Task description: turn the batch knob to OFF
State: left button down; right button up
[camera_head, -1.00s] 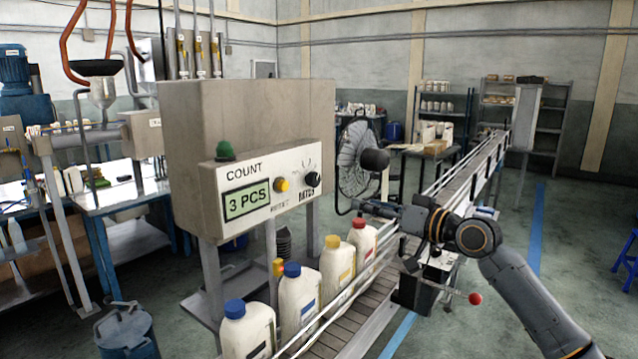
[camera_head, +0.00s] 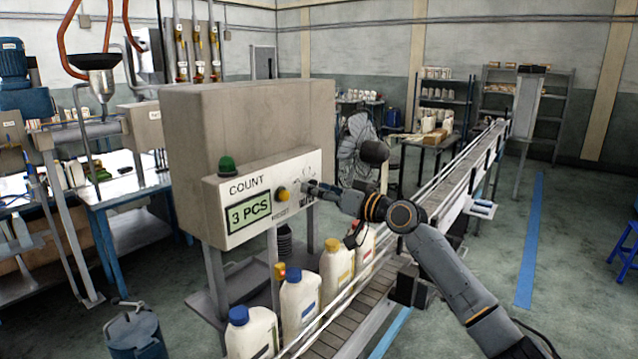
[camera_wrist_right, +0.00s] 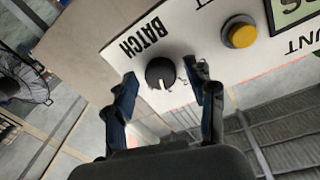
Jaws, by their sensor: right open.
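The batch knob (camera_wrist_right: 160,73) is a round black dial with a pale pointer mark on the white front panel (camera_wrist_right: 185,40), beside the printed word BATCH. My right gripper (camera_wrist_right: 165,88) is open, with one finger on each side of the knob in the right wrist view; I cannot tell whether the fingers touch it. In the head view my right gripper (camera_head: 312,190) is at the right end of the panel and hides most of the knob. The labels around the knob are too small or covered to read. My left gripper is not in view.
A yellow button (camera_head: 282,194) and a display reading 3 PCS (camera_head: 248,214) are left of the knob. A green lamp (camera_head: 226,166) tops the panel. A fan (camera_head: 357,150) stands behind.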

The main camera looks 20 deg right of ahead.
jog(key=shift+w+a, duration=0.15)
jog(key=shift+w, duration=0.05)
jog(key=c, duration=1.1)
jog(key=n+b, duration=0.8)
jog(key=n+y+b, duration=0.1)
jog(key=n+b, duration=0.7)
jog(key=b, duration=0.1)
jog(key=shift+f+n+y, duration=0.1)
jog(key=shift+n+y, duration=0.2)
jog(key=shift+c, duration=0.2)
jog(key=shift+b, duration=0.3)
